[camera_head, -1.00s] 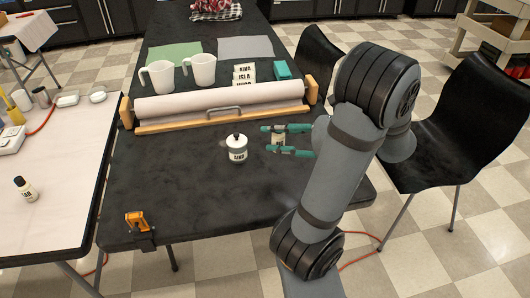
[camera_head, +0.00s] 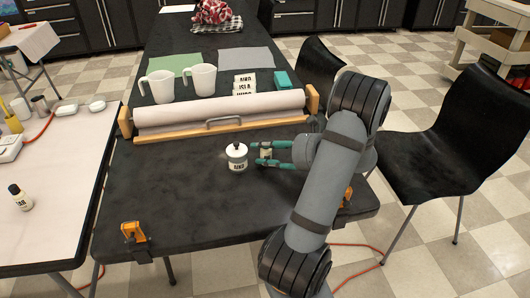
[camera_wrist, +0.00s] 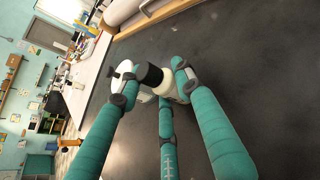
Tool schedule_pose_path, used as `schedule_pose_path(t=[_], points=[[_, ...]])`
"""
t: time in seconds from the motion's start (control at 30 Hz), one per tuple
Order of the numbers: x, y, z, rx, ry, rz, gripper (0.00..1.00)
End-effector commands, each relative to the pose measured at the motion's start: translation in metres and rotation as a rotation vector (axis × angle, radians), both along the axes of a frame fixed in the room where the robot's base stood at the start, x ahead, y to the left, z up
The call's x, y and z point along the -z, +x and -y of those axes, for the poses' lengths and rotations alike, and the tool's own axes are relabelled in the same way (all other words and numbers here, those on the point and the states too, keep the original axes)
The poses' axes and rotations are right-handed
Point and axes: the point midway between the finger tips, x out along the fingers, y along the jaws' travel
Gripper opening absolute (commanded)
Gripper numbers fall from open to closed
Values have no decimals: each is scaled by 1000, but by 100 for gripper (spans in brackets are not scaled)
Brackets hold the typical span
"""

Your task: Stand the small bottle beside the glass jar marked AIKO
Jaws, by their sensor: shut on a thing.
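The glass jar marked AIKO (camera_head: 237,160) stands on the dark table, with a white lid and dark knob. My gripper (camera_head: 264,154) is just to its right, with its teal fingers shut on the small bottle (camera_head: 267,155). In the wrist view, the bottle (camera_wrist: 173,90) shows a pale body and a black cap between the fingers (camera_wrist: 155,88). The jar's white lid (camera_wrist: 125,67) shows close behind it there, partly hidden by a finger. The fingers hide much of the bottle in the head view. I cannot tell whether its base touches the table.
A white roll in a wooden holder (camera_head: 220,108) lies behind the jar. An orange clamp (camera_head: 133,232) grips the front edge. The table's front middle is clear.

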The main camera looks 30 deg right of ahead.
Motion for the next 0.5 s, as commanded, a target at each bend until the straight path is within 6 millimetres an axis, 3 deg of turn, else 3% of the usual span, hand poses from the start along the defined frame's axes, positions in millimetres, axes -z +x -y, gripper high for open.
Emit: schedule_pose_path(t=[0.27,0.3,0.5], points=[[3,0,0,0,0,1,8],[2,0,0,0,0,1,36],[1,0,0,0,0,0,48]])
